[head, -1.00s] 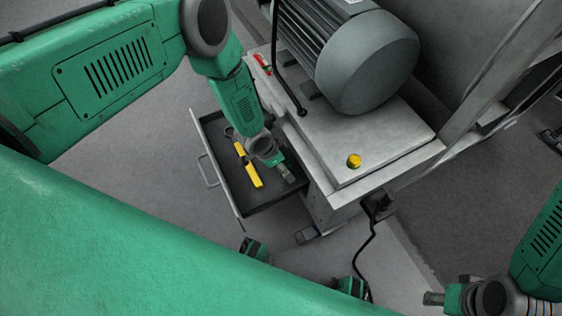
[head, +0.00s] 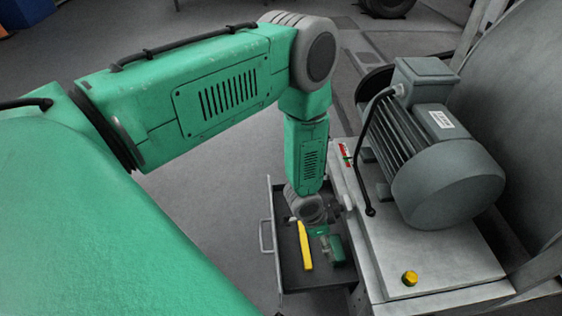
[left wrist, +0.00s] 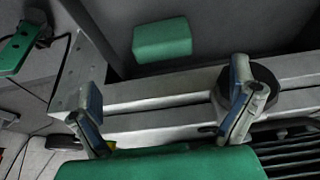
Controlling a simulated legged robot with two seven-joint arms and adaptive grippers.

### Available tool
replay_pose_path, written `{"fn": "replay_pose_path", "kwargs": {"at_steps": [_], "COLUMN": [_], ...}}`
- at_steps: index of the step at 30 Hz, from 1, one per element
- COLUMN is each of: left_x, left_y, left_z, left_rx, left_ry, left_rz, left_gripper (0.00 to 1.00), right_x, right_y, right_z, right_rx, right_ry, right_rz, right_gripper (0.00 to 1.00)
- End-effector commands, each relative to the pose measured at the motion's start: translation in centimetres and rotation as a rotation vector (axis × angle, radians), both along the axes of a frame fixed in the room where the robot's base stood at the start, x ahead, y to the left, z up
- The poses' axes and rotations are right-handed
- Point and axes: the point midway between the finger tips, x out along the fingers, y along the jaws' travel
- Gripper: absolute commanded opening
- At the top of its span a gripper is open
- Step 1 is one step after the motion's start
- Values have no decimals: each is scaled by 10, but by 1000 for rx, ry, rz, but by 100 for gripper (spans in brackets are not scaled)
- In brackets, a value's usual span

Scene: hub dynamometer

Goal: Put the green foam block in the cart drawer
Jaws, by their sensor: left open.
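The green foam block (head: 338,250) lies inside the open cart drawer (head: 296,284), toward its right side. In the left wrist view the block (left wrist: 162,39) rests on a dark grey surface, beyond a pale metal rail and apart from my fingers. My left gripper (head: 324,242) points down over the drawer, close beside the block in the head view. The left wrist view shows its two fingers (left wrist: 168,110) spread wide with nothing held between them. My left wrist hides part of the drawer's far end. My right gripper is out of view.
A yellow-handled tool (head: 304,246) lies in the drawer left of the block. The cart top (head: 445,268) stands right of the drawer, carrying a large grey motor (head: 440,170) and a yellow button (head: 409,278). Open floor (head: 215,215) lies left of the drawer.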

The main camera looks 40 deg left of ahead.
Motion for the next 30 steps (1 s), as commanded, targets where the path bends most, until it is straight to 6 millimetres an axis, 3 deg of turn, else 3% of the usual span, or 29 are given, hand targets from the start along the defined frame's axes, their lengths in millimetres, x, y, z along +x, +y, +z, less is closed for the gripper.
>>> {"fn": "replay_pose_path", "kwargs": {"at_steps": [5, 8, 12, 15, 18, 22, 30], "left_x": [-18, -62, -139, -186, -217, -236, -238], "left_y": [2, 10, 34, 53, 69, 79, 80], "left_z": [2, 11, 38, 61, 80, 92, 94], "left_rx": [-3, -5, 31, 78, 123, 153, 155], "left_ry": [31, 99, 206, 257, 284, 297, 298], "left_rz": [42, 150, 372, 512, 612, 671, 676], "left_gripper": [100, 100, 100, 100, 100, 100, 100], "right_x": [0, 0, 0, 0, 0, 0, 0], "right_y": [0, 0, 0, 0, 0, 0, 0], "right_z": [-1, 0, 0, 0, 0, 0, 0], "right_rx": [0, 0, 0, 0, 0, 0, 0], "right_ry": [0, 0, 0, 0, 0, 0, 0], "right_rz": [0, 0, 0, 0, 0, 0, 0], "right_gripper": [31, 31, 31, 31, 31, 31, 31]}}
